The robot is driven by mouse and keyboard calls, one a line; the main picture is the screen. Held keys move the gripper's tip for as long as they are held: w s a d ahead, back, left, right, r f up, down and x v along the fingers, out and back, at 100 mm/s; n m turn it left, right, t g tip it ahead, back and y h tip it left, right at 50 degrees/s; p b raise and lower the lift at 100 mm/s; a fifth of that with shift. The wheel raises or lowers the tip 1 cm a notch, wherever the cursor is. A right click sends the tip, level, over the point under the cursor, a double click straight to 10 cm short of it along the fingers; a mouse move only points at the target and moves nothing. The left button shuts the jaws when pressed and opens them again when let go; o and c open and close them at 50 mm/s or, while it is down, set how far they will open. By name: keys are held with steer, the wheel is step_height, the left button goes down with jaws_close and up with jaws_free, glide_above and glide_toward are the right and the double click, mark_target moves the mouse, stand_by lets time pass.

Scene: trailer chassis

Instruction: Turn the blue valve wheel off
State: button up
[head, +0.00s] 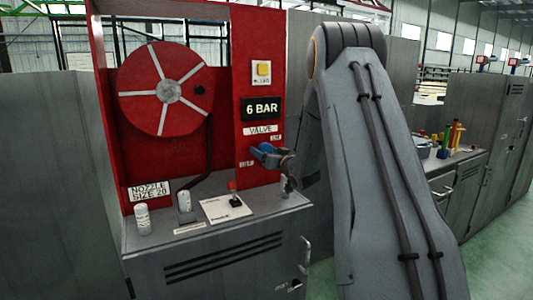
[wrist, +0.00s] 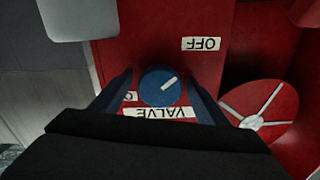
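The blue valve wheel (wrist: 153,80) is on the red panel, with a white pointer line slanting up and right in the wrist view, roughly toward the OFF label (wrist: 201,43). A partly hidden label (wrist: 130,96) is at the wheel's lower left, and the VALVE label (wrist: 157,112) is below it, upside down. My gripper (wrist: 160,75) is open, one finger on each side of the wheel, with small gaps visible. In the head view the wheel (head: 267,147) is partly covered by my gripper (head: 272,156); the OFF label (head: 246,164) is below left.
A red hose reel (head: 150,85) is left of the valve panel. A 6 BAR sign (head: 262,109) and yellow button (head: 263,71) are above. The grey cabinet top (head: 160,242) below holds white canisters (head: 142,219) and a plate with a black knob (head: 234,201).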

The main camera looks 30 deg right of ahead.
steer(key=s+b, duration=0.1)
steer(key=s, duration=0.6)
steer(key=shift+s+d+b, duration=0.15)
steer(key=shift+s+b, duration=0.25)
steer(key=s+a+f+g+h, duration=0.2)
steer(key=s+a+f+g, duration=0.6)
steer(key=s+a+f, duration=0.3)
steer(key=s+a+f+g, duration=0.2)
steer(key=s+a+g, duration=0.1)
steer(key=s, duration=0.6)
steer(key=s+a+f+n+g+y, duration=0.1)
steer(key=s+a+g, duration=0.2)
steer(key=s, duration=0.6)
steer(key=s+a+f+g, duration=0.2)
steer(key=s+a+g, duration=0.1)
steer(key=s+a, duration=0.4)
steer(key=shift+s+f+n+g, duration=0.3)
steer(key=shift+s, duration=0.65)
steer(key=shift+w, duration=0.1)
